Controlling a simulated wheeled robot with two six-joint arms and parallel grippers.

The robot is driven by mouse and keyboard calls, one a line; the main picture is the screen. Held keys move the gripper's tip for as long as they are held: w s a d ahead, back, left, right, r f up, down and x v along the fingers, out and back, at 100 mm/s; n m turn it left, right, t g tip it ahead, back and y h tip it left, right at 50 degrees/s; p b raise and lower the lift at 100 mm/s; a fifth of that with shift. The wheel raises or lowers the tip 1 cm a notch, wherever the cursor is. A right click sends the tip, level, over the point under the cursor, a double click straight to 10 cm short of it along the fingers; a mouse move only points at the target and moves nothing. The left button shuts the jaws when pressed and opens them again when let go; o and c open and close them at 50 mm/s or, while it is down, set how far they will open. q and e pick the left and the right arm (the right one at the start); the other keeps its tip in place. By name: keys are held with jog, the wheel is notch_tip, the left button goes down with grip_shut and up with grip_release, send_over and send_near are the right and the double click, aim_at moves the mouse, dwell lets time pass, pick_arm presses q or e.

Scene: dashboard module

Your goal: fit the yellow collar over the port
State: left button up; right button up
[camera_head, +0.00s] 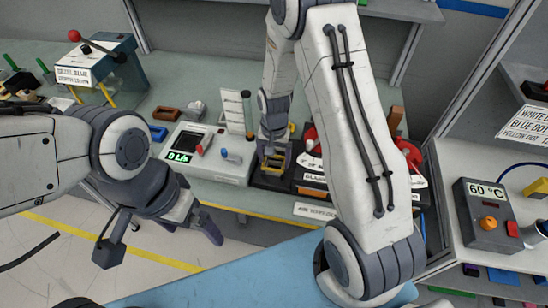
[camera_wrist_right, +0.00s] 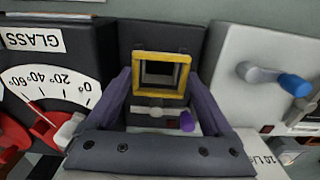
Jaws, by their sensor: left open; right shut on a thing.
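The yellow collar (camera_wrist_right: 162,57) is a square frame between the fingers of my right gripper (camera_wrist_right: 161,82) in the right wrist view. In the head view the right gripper (camera_head: 273,150) points down with the collar (camera_head: 274,160) at its tips, over a dark module (camera_head: 268,181). Through the collar a dark square recess with grey edges shows, in front of the black housing (camera_wrist_right: 148,38). I cannot tell whether the port is inside the collar or behind it. My left gripper (camera_head: 207,226) is open and empty at the bench's front left.
Left of the module stands a white unit with a green display (camera_head: 181,157). Right of it is the black GLASS gauge (camera_wrist_right: 50,75) with red parts. A 60 °C box (camera_head: 487,212) is at the far right. My right arm hides part of the bench.

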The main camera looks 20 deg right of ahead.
jog(key=shift+f+b, duration=0.6)
jog(key=shift+f, duration=0.3)
jog(key=o, duration=1)
jog(key=shift+o, duration=0.2)
notch_tip(320, 180, up, 10)
jog(key=b, duration=0.2)
jog(key=shift+r, duration=0.25)
notch_tip(320, 180, down, 11)
jog(key=shift+r+p, duration=0.15)
jog(key=shift+p, duration=0.95)
jog(key=shift+r+p, duration=0.3)
jog(key=shift+r, duration=0.35)
